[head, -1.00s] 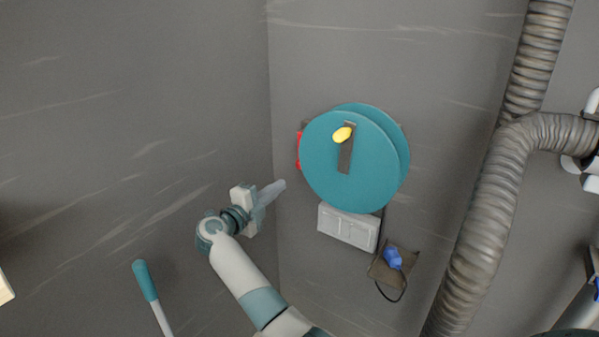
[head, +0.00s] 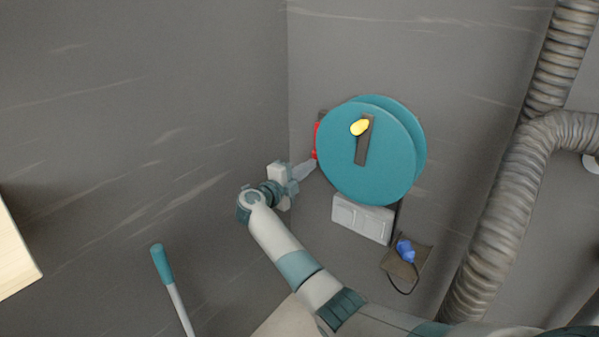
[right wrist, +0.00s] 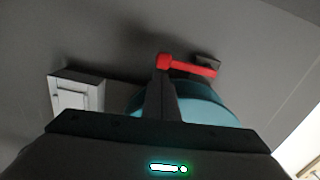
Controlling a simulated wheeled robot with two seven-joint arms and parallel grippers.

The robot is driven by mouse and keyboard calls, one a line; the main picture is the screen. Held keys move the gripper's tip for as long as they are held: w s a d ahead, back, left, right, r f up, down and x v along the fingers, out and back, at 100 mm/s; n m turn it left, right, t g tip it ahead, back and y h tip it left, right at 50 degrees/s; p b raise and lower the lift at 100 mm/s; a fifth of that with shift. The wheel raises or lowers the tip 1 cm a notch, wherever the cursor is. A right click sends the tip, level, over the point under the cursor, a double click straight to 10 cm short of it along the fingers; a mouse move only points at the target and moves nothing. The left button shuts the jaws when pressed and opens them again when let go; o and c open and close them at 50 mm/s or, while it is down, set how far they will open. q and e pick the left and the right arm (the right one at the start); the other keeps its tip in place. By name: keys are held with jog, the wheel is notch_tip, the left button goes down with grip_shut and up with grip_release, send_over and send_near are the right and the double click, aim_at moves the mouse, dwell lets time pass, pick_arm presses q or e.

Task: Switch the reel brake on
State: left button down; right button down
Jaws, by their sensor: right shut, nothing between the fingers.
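A teal reel (head: 365,160) is mounted on the wall, with a yellow knob (head: 360,127) on a dark bar on its face. A red lever (head: 317,140) shows at the reel's left edge, partly hidden behind the disc. In the right wrist view the red lever (right wrist: 190,67) runs sideways from a dark mount, with the teal reel (right wrist: 205,102) below it. My right gripper (head: 310,166) is shut and empty, its tips beside the lever's lower end. In the wrist view the fingertips (right wrist: 162,76) overlap the lever's left end; I cannot tell whether they touch. My left gripper is not in view.
A white switch box (head: 362,218) is on the wall below the reel. A blue plug (head: 405,250) hangs from a cable at a brown plate. A large ribbed duct (head: 505,215) stands to the right. A teal-tipped handle (head: 162,264) is at lower left.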

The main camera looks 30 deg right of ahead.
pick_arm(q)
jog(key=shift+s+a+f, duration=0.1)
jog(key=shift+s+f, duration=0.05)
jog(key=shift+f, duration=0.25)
pick_arm(e)
jog(key=x, duration=0.2)
jog(key=shift+w+d, duration=0.15)
jog(key=shift+d, duration=0.15)
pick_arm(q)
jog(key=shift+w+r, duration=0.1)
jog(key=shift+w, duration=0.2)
